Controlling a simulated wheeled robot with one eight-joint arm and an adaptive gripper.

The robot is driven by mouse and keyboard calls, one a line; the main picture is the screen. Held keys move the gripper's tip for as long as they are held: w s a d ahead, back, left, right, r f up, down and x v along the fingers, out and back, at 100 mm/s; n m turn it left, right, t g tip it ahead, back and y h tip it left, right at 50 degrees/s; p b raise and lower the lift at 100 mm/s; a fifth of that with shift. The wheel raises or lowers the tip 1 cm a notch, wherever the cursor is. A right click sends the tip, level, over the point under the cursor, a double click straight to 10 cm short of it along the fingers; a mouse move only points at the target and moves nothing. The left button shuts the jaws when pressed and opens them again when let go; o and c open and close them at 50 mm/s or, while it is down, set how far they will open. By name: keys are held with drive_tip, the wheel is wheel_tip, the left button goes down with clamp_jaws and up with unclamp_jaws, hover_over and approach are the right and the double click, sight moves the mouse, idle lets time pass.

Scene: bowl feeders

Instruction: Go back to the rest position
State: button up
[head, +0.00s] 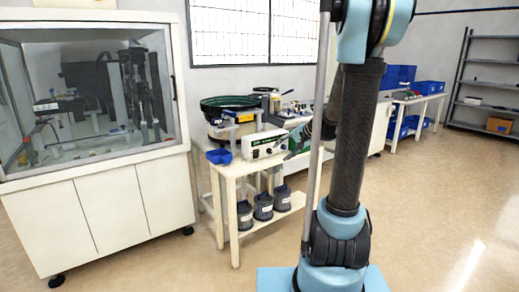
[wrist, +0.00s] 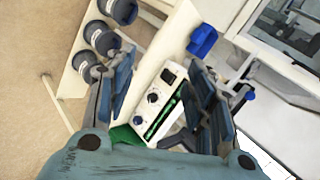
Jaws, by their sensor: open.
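My gripper (wrist: 162,72) shows in the wrist view with its two blue-grey fingers spread wide apart. Nothing is held between them. The white control box (wrist: 152,98), with knobs and a green strip, lies in line behind the gap between the fingers. In the head view my arm stands upright right of centre and hides much of the gripper area. The control box also shows there on the small table (head: 232,169), left of my arm.
A blue bin (head: 219,156) sits by the bowl feeder (head: 230,104). Several dark canisters (head: 263,207) stand on the table's lower shelf. A glass-fronted machine cabinet (head: 90,100) is at left. A grey shelf rack (head: 490,80) stands far right. The floor at right (head: 440,210) is clear.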

drive_tip(key=s+d+f+n+g+h, duration=0.1)
drive_tip(key=s+d+f+n+h, duration=0.1)
drive_tip(key=s, duration=0.9)
drive_tip(key=s+d+f+n+g+h, duration=0.1)
drive_tip(key=s+d+f+n+h, duration=0.1)
drive_tip(key=s, duration=0.9)
drive_tip(key=s+d+f+n+g+h, duration=0.2)
drive_tip(key=s+d+f+h, duration=0.1)
drive_tip(key=s, duration=0.9)
drive_tip(key=shift+d+f, duration=0.45)
drive_tip(key=shift+f, duration=0.5)
